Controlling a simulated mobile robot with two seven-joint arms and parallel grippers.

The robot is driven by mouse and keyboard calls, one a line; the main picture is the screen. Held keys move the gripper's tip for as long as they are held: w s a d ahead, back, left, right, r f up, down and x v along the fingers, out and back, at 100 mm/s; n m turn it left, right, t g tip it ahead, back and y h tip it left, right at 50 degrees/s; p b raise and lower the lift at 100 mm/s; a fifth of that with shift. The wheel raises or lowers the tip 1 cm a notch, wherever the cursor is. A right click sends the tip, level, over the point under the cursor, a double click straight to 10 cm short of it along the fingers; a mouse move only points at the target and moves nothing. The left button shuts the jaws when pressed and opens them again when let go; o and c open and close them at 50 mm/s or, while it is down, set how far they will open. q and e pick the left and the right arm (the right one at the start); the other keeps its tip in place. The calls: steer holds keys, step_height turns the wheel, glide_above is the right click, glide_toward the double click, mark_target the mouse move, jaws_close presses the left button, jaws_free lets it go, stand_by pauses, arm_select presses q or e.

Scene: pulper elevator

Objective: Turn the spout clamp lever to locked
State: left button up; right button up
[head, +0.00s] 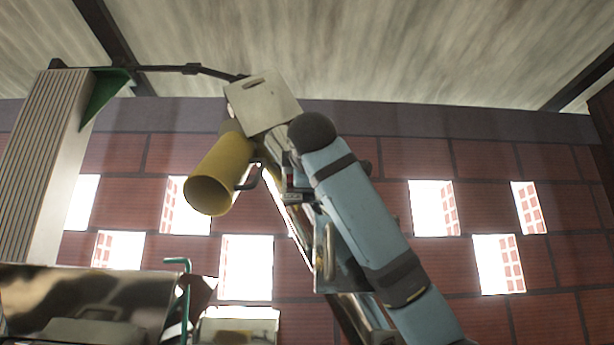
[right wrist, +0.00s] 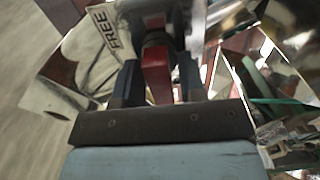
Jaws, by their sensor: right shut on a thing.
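In the right wrist view my right gripper (right wrist: 157,78) is shut on the red spout clamp lever (right wrist: 157,72), which sits between its two dark fingers. A pale plate beside the lever carries the label "FREE" (right wrist: 103,28); any "locked" mark is out of sight. In the head view a yellow spout (head: 218,176) hangs tilted, open end down, below a grey box-shaped head (head: 264,101). My blue right arm rises from the lower right, beside the spout. The lever and the right fingertips cannot be made out in the head view. My left gripper does not show.
A ribbed pale column (head: 45,150) with a green bracket (head: 103,97) stands at the left. Shiny metal (head: 90,295) and a teal bent rod (head: 185,290) are at the lower left. Behind is a brick wall (head: 420,160) with bright openings. Reflective metal surrounds the lever.

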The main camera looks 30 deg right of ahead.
steer(key=o, duration=0.6)
steer(key=shift+a, duration=0.1)
steer(key=shift+o, duration=0.2)
steer(key=b+v, duration=0.5)
steer(key=v, duration=0.9)
steer(key=shift+b, duration=0.3)
